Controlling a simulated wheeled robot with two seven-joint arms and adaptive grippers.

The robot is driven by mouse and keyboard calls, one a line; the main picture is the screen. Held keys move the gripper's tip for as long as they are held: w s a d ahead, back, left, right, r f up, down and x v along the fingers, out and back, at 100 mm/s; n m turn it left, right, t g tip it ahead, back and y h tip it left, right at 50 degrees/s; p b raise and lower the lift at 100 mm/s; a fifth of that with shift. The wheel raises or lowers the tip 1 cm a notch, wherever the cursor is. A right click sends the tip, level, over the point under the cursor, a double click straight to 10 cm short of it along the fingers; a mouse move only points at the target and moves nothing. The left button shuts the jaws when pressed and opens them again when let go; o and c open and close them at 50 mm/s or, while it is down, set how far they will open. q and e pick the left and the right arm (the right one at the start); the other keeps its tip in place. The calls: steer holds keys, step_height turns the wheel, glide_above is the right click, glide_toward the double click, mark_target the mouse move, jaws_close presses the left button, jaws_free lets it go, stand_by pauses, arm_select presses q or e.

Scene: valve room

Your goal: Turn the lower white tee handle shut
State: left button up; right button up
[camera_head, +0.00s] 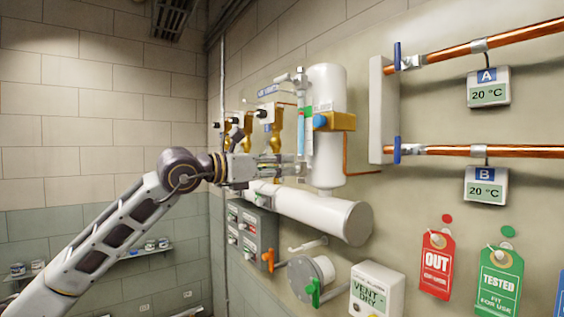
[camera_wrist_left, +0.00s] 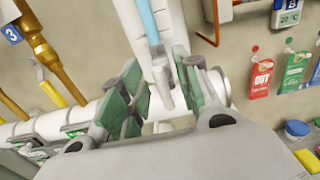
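My left gripper (camera_head: 278,168) is in front of the lower end of the white upright vessel (camera_head: 327,95), near the foot of the blue sight tube (camera_head: 302,130). In the left wrist view the gripper (camera_wrist_left: 160,80) is open, with green-padded fingers spread on both sides of a pale fitting. This fitting, which looks like the lower tee handle (camera_wrist_left: 165,92), lies below the blue tube (camera_wrist_left: 149,22), with gaps to both fingers. In the head view the gripper hides it. The upper fitting (camera_head: 299,77) shows at the tube's top. My right gripper is not in view.
A large white horizontal cylinder (camera_head: 310,212) runs just below the gripper. Brass valves (camera_head: 276,130) stand to the left, and a grey switch box (camera_head: 250,235) is lower down. An orange handle (camera_head: 268,259) and a green one (camera_head: 315,292) stick out below.

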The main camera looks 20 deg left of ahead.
arm_select(q)
steer(key=shift+w+d, duration=0.3)
steer(key=shift+w, duration=0.1)
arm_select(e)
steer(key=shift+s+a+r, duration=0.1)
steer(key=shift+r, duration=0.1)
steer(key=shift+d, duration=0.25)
arm_select(q)
jaws_close()
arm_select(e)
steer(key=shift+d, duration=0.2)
